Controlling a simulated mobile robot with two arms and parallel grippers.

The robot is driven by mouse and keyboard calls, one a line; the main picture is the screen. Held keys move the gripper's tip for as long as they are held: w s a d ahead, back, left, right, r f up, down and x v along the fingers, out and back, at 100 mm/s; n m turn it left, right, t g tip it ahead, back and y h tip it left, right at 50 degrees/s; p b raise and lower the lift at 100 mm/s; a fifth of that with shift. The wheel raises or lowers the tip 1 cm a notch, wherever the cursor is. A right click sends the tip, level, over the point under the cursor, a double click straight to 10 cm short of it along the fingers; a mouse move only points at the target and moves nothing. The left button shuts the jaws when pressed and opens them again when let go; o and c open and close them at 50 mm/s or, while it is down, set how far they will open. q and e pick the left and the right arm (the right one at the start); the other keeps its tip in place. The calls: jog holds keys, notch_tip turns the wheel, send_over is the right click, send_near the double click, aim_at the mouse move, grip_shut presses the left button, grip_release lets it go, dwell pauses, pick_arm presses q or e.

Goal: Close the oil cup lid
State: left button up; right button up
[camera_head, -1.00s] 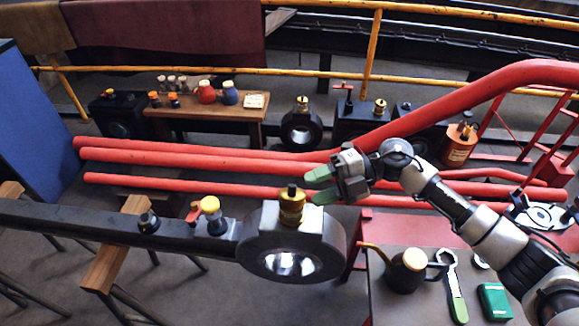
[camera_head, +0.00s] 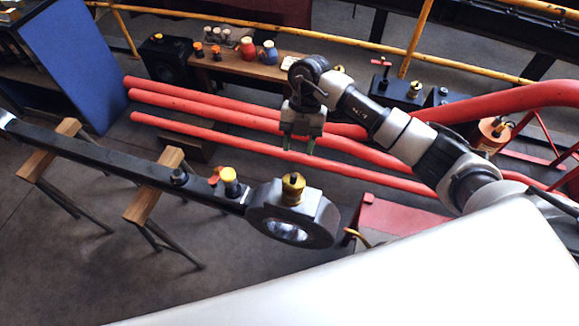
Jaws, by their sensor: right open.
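A brass oil cup (camera_head: 293,188) stands upright on the round grey end (camera_head: 265,210) of a long dark rod (camera_head: 95,160). A small dark piece shows at its top; I cannot tell how its lid stands. My right gripper (camera_head: 298,148) points down with its two green fingertips apart and empty. In the picture it is just above the oil cup, not visibly touching it. A yellow-capped cup (camera_head: 230,181) and a smaller black fitting (camera_head: 179,176) sit further left on the rod. My left gripper is not in view.
Red pipes (camera_head: 215,115) run behind the rod. Wooden-topped trestles (camera_head: 155,185) bear the rod at the left. A wooden bench (camera_head: 228,71) with bottles stands at the back. A red surface (camera_head: 390,220) lies right of the rod end, largely hidden.

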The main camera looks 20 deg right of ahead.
aim_at(294, 175)
jog(key=p+x, duration=0.1)
jog(key=x, duration=0.6)
jog(key=shift+s+f+p, duration=0.15)
jog(key=shift+f+p, duration=0.1)
jog(key=shift+p, duration=0.05)
jog(key=shift+s+a+f, duration=0.15)
jog(key=shift+a+f, duration=0.05)
jog(key=shift+f, duration=0.45)
